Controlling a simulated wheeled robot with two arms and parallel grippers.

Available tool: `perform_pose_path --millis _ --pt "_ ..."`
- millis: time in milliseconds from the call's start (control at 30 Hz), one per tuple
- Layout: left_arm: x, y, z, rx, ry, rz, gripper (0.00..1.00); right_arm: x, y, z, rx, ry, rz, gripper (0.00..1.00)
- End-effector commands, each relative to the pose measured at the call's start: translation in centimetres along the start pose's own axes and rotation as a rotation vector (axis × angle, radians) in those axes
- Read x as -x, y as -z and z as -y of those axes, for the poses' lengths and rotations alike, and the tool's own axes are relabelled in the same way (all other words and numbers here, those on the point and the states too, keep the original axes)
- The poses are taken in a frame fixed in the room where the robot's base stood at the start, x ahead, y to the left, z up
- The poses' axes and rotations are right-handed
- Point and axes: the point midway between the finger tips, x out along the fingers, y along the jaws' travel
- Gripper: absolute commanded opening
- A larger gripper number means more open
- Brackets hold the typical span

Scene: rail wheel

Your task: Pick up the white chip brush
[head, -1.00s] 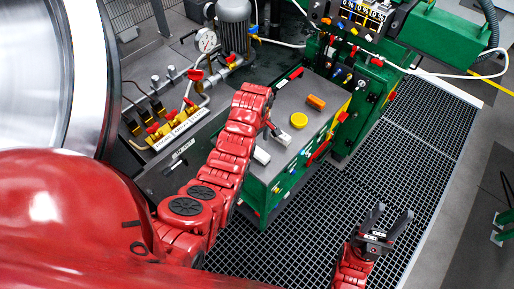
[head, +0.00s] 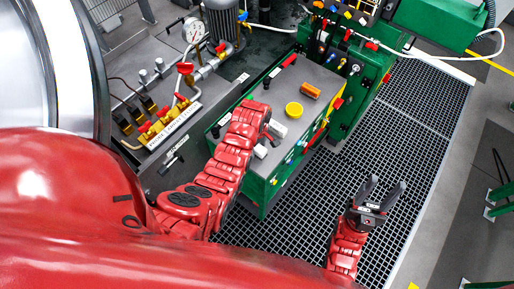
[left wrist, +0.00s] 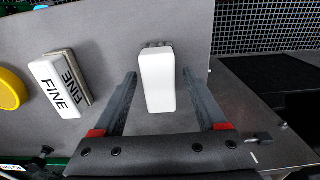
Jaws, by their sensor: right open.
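The white chip brush (left wrist: 157,82) lies on the grey cabinet top, its dark bristles at the far end in the left wrist view. My left gripper (left wrist: 166,85) is open, one finger to each side of the brush in the picture, with gaps on both sides. Whether the fingertips are level with it or above it, I cannot tell. In the head view my left gripper (head: 268,138) is partly hidden by its own arm. My right gripper (head: 381,192) is open and empty above the floor grating.
A white and tan block marked FINE (left wrist: 60,84) lies left of the brush, then a yellow round object (left wrist: 10,90). An orange object (head: 311,91) lies farther back on the green cabinet (head: 325,80). Pipes with a gauge (head: 194,30) stand left. Floor grating (head: 410,120) is clear.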

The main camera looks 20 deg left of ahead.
Motion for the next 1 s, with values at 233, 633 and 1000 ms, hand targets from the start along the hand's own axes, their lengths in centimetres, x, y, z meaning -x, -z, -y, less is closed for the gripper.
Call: perform_pose_path --millis 233,633,1000 --pt "0.0 0.0 0.0 0.0 0.001 0.0 0.27 0.0 0.0 0.0 0.0 0.0 0.0 0.5" --pt "0.0 0.0 0.0 0.0 0.001 0.0 0.0 0.0 0.0 0.0 0.0 0.0 0.0 0.5" --pt "1.2 0.1 -0.1 0.0 -0.004 -0.001 0.0 1.4 -0.2 0.1 0.0 0.0 0.0 0.5"
